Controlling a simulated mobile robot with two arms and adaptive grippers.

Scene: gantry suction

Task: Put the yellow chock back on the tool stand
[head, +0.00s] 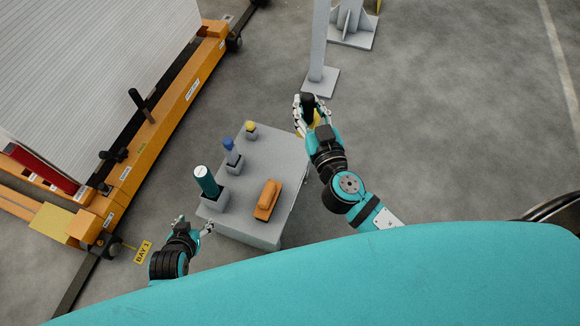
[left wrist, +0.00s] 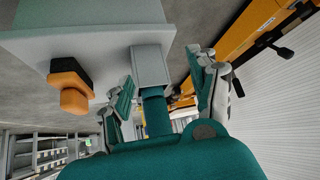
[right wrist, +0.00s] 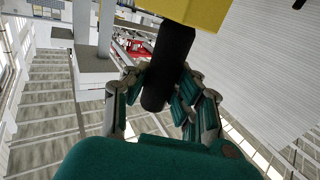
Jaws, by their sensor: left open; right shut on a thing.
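The yellow chock (right wrist: 200,12) shows at the top of the right wrist view, with its black handle (right wrist: 168,68) between my right fingers. My right gripper (head: 311,103) is shut on that handle beyond the stand's far right corner; in the head view the chock (head: 318,118) is mostly hidden by the gripper. The grey tool stand (head: 280,152) stands between my arms. My left gripper (head: 192,227) is open and empty by the stand's near left corner. In the left wrist view a teal cylinder (left wrist: 157,112) shows between its fingers, apparently untouched.
On the stand are the teal cylinder (head: 206,182), a blue-topped tool (head: 230,150) and a yellow-topped tool (head: 250,128) in grey holders, plus an orange block (head: 267,198). An orange gantry frame (head: 165,125) is left. A grey post (head: 318,75) stands just beyond my right gripper.

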